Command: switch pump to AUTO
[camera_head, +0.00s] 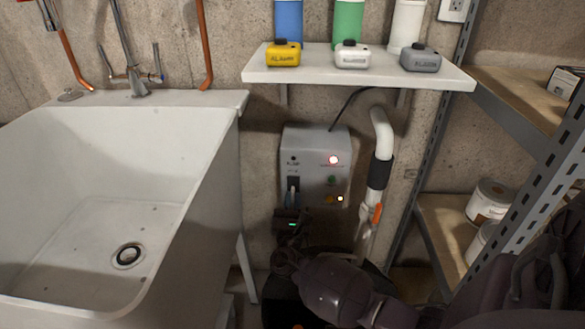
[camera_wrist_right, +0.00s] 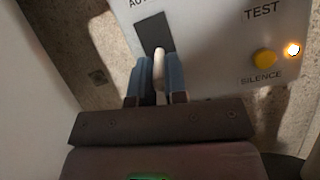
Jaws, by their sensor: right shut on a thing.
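The grey pump control box (camera_head: 315,150) is on the concrete wall under the shelf. The switch has a dark slot (camera_wrist_right: 152,33) and a pale lever (camera_wrist_right: 159,68). My right gripper (camera_head: 292,197) is at the box's lower left. In the right wrist view its blue fingers (camera_wrist_right: 160,82) are shut on the lever, one on each side. A partly cut-off label above the slot starts "AU". The fingers hide part of the lever. My left gripper is not in view.
A white sink (camera_head: 180,180) stands at the left. A white shelf (camera_head: 360,72) with several alarm units and bottles is above the box. A white pipe (camera_head: 384,140) runs close at its right. Metal shelving (camera_head: 440,130) is at the right. A yellow silence button (camera_wrist_right: 264,58) is beside the switch.

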